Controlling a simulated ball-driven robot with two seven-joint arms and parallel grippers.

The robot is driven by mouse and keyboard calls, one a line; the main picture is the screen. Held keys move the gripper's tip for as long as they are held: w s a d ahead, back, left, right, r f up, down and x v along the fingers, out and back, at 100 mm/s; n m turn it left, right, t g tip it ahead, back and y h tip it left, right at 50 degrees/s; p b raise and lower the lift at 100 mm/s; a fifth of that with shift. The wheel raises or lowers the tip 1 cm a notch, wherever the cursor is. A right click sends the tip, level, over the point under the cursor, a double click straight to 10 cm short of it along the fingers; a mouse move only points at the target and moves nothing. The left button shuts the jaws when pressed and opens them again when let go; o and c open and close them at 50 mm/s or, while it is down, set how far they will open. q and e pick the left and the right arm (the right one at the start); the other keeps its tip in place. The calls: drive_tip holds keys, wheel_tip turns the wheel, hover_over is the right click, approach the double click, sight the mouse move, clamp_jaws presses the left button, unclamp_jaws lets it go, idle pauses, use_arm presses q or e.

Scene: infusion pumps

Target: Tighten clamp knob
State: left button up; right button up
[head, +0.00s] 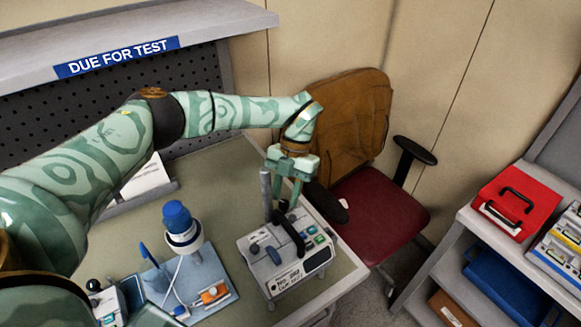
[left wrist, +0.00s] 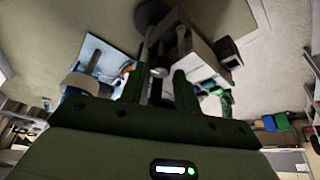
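A white infusion pump (head: 292,262) stands near the bench's front right corner. It has a black handle (head: 291,234), a grey upright post (head: 266,194) and coloured buttons. My left gripper (head: 286,198) points down above the pump's rear, right of the post. Its two green fingers are apart. A small dark knob-like part (head: 283,206) shows low between them; I cannot tell whether they touch it. In the left wrist view, the fingers (left wrist: 160,72) are also apart, with part of the pump (left wrist: 200,58) beyond them. My right gripper is not in view.
On the bench (head: 224,189), a blue-capped device (head: 178,224) and a blue tray (head: 205,270) stand left of the pump. A red chair (head: 385,212) is beyond the bench's right edge. A shelf unit with a red case (head: 515,205) stands at right. The bench behind the tray is mostly clear.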

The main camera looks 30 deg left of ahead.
use_arm(q)
drive_tip(key=v, duration=1.5)
drive_tip(key=shift+b, duration=0.35)
drive_tip(key=shift+w+d, duration=0.1)
